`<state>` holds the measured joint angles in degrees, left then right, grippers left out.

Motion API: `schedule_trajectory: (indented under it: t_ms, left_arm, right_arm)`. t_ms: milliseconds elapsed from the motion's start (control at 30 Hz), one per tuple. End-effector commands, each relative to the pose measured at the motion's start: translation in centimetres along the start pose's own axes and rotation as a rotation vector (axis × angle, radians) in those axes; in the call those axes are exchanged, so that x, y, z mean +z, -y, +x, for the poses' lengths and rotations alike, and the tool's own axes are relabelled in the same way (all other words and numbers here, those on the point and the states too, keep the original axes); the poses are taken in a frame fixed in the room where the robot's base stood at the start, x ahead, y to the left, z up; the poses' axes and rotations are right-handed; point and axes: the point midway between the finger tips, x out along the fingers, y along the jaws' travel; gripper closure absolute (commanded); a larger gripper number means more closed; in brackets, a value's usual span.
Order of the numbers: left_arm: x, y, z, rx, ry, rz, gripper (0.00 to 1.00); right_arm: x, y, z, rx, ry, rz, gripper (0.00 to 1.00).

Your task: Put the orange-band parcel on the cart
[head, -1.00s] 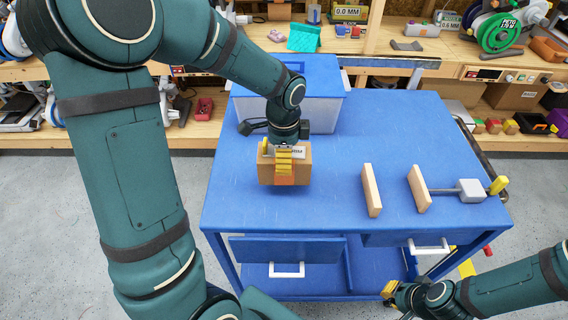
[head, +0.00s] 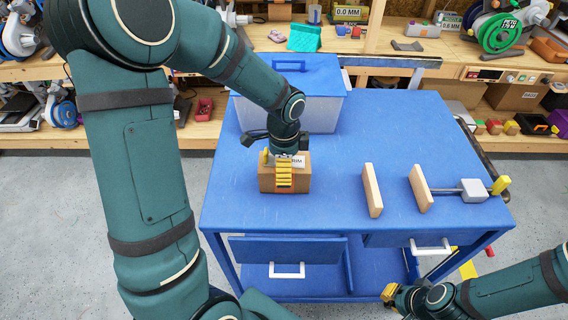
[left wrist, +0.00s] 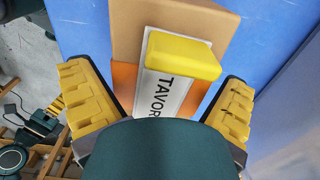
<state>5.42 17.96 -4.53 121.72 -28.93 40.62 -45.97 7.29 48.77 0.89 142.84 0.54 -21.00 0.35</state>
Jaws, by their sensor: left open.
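The cardboard parcel (head: 302,181) with a white label is on the blue cart's top (head: 330,222), near its left front; whether it rests fully flat is hard to tell. In the left wrist view the parcel (left wrist: 160,18) shows its orange band (left wrist: 125,85) and a yellow block over the label. My left gripper (head: 284,172) is above and around the parcel, one ridged yellow finger in front of it. In the wrist view the open fingers (left wrist: 163,105) flank the parcel, with a gap on the right side. My right gripper (head: 390,292) is low at the cart's front right, its jaws unclear.
A lidded blue bin (head: 318,105) stands behind the parcel. Two upright wooden boards (head: 372,190) and a grey clamp-like block (head: 474,190) occupy the cart's right half. Drawers with white handles (head: 287,270) are below. Clear cart surface lies between parcel and boards.

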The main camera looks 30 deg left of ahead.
Motion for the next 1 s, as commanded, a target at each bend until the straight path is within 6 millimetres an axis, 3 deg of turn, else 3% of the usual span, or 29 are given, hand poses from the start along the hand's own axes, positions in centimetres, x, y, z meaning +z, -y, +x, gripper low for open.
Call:
schedule_trajectory:
  t_ms: [233, 700, 1000]
  left_arm:
    - [-0.1, 0.1, -2.0, -0.004, -0.002, 0.0, 0.0]
    - [-0.1, 0.1, -10.8, -0.004, -0.002, 0.001, 0.0]
    - [0.0, 0.0, -12.4, 0.0, -0.001, 0.0, 0.0]
  right_arm:
    - [-0.2, 0.2, -0.5, 0.0, -0.005, 0.001, 1.0]
    - [-0.9, 0.7, -1.9, 0.002, -0.02, 0.006, 1.0]
    - [-1.0, 0.8, -2.1, 0.002, -0.022, 0.006, 1.0]
